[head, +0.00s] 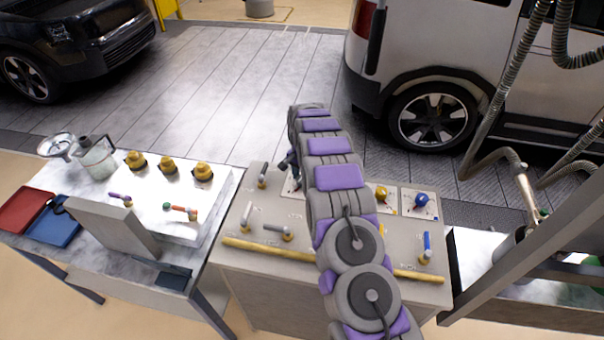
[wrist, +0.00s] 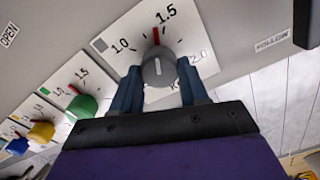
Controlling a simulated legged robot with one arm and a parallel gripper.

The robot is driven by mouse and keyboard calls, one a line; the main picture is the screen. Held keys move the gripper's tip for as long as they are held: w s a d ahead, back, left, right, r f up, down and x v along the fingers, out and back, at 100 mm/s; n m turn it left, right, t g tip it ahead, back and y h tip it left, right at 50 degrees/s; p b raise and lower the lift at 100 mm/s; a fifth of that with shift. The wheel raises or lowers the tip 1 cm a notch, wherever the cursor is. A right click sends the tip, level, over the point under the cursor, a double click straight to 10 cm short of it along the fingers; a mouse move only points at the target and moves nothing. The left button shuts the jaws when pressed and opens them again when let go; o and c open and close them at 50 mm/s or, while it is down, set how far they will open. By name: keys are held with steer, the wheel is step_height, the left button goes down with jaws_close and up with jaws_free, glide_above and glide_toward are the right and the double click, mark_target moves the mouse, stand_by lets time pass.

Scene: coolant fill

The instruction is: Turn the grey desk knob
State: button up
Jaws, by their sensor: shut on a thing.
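The grey desk knob (wrist: 158,66) sits on a white dial plate (wrist: 118,32) with marks 1.0, 1.5 and 2.0 in the wrist view. A red mark on the plate lies near 1.5, just above the knob. A pale line shows on the knob's face. My gripper (wrist: 160,80) has its two dark blue fingers on either side of the knob, shut on it. In the head view my grey and purple arm reaches over the desk (head: 262,262) and hides the grey knob; part of the gripper (head: 290,165) shows beside the arm.
Green (wrist: 82,106), yellow (wrist: 41,131) and blue (wrist: 17,146) knobs sit in a row on their own plates. Several lever handles stand on the desk, including a blue one (head: 427,246). A yellow bar (head: 270,249) runs along the front edge. A side table (head: 150,235) stands left.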

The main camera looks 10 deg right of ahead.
mark_target(301, 178)
steer(key=shift+s+a+m+p, duration=0.1)
steer(key=shift+m+p, duration=0.25)
steer(key=shift+m, duration=1.15)
steer(key=o, duration=1.1)
steer(key=shift+a, duration=0.15)
steer(key=shift+c, duration=0.2)
steer(key=shift+r, duration=0.1)
steer(key=shift+r, duration=0.3)
step_height(301, 178, up, 16)
steer(key=shift+r+p, duration=0.2)
steer(key=shift+p, duration=0.1)
